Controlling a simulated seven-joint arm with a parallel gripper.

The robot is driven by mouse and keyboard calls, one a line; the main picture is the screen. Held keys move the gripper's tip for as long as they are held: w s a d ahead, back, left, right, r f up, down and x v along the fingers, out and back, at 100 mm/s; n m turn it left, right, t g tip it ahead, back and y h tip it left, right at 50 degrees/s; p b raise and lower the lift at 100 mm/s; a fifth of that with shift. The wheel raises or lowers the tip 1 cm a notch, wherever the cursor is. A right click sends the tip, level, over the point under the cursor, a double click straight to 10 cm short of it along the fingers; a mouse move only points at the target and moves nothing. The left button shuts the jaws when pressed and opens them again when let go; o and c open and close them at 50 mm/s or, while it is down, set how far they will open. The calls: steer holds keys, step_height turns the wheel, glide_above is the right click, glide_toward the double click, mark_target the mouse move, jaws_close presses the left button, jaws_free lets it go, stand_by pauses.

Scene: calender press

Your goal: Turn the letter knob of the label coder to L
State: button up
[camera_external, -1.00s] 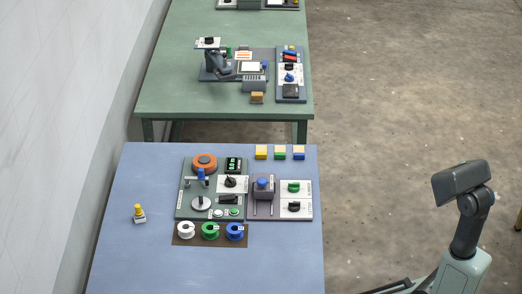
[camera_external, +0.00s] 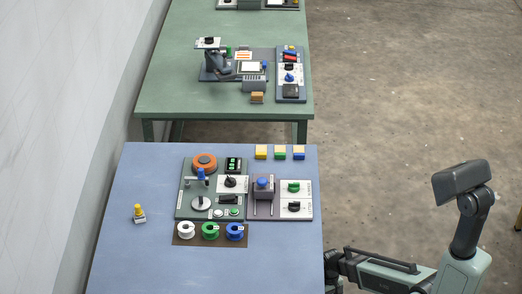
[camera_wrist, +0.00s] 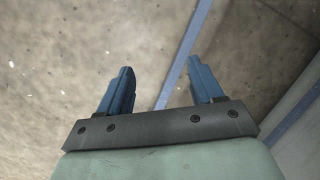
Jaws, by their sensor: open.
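The likely label coder (camera_external: 263,198) is a grey-purple unit with a blue-topped block, on the blue table. Beside it on the right is a white panel (camera_external: 306,198) with a green knob (camera_external: 294,187) above and a black knob (camera_external: 294,207) below. Their lettering is too small to read, so I cannot tell which is the letter knob or where it points. My gripper (camera_wrist: 160,83) is open and empty in the wrist view, blue fingers apart over floor. In the external view my dark wrist is at the table's right edge, apart from the knobs; the fingers cannot be made out.
Left of the coder is a green-grey machine board (camera_external: 183,207) with dials and a black knob. White, green and blue spools (camera_external: 210,230) stand in front on a brown mat. Coloured blocks (camera_external: 280,153) sit behind. A yellow-topped piece (camera_external: 139,213) stands left. The table front (camera_external: 200,270) is clear.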

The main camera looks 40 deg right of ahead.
steer(key=w+d+r+m+t, duration=0.1)
steer(key=w+d+r+t, duration=0.1)
steer(key=w+d+r, duration=0.75)
steer(key=w+d+r+m+t, duration=0.2)
steer(key=w+d+r+t, duration=0.2)
steer(key=w+d+r, duration=0.95)
step_height(320, 180, up, 31)
steer(key=n+y, duration=0.2)
steer(key=n, duration=1.3)
glide_above(295, 202)
steer(key=s+d, duration=0.4)
steer(key=shift+g, duration=0.3)
steer(key=x, duration=1.4)
steer(key=shift+d+f, duration=0.1)
steer(key=shift+d, duration=0.1)
steer(key=shift+c, duration=0.5)
